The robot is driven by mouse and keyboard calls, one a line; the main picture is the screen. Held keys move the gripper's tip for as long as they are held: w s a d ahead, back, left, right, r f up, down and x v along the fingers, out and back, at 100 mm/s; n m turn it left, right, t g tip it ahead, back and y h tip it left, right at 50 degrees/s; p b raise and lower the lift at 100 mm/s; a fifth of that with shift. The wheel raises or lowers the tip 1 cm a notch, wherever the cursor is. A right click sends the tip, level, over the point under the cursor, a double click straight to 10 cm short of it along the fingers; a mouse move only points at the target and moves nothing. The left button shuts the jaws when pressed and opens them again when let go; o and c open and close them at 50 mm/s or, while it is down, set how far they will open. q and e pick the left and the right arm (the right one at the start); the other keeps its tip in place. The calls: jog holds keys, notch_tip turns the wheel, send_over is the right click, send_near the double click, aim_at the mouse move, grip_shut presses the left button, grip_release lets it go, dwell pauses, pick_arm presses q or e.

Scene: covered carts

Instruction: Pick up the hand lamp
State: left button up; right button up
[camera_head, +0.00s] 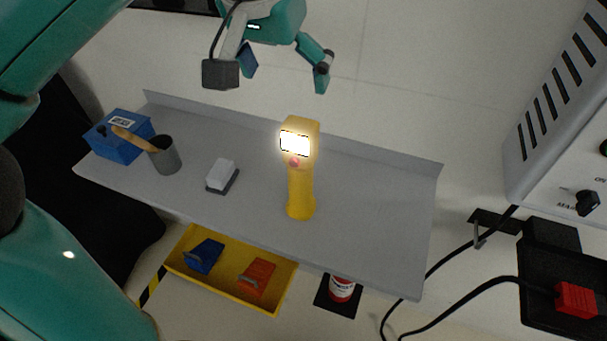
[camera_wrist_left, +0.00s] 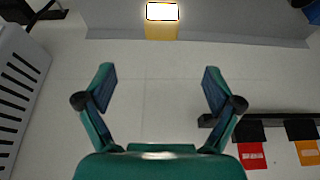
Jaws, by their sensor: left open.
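The yellow hand lamp (camera_head: 301,185) lies or stands on the grey cart top, with its white light panel lit and a red button below it. I cannot tell for sure whether it is upright. My left gripper (camera_head: 286,72) is above and beyond the far edge of the cart in the head view, apart from the lamp. In the left wrist view the gripper (camera_wrist_left: 157,85) is open and empty, fingers spread. The lit head of the hand lamp (camera_wrist_left: 162,18) shows at the top of that view, beyond the fingertips. My right gripper is not in view.
The grey cart top (camera_head: 380,200) also bears a blue box (camera_head: 118,145), a grey cup (camera_head: 165,157) with a wooden-handled tool, and a white block (camera_head: 222,173). A yellow tray (camera_head: 205,277) sits below. A grey cabinet (camera_head: 560,110) stands right. Cart space right of the lamp is clear.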

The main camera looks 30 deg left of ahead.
aim_at(298, 125)
pick_arm(q)
jog(key=b+x, duration=0.1)
jog(key=x, duration=0.9)
jog(key=shift+a+f, duration=0.15)
jog(key=shift+f, duration=0.15)
jog(key=shift+s+x, duration=0.15)
jog(key=shift+x, duration=1.4)
jog(key=shift+s+x, duration=0.1)
jog(key=shift+x, duration=1.4)
grip_shut()
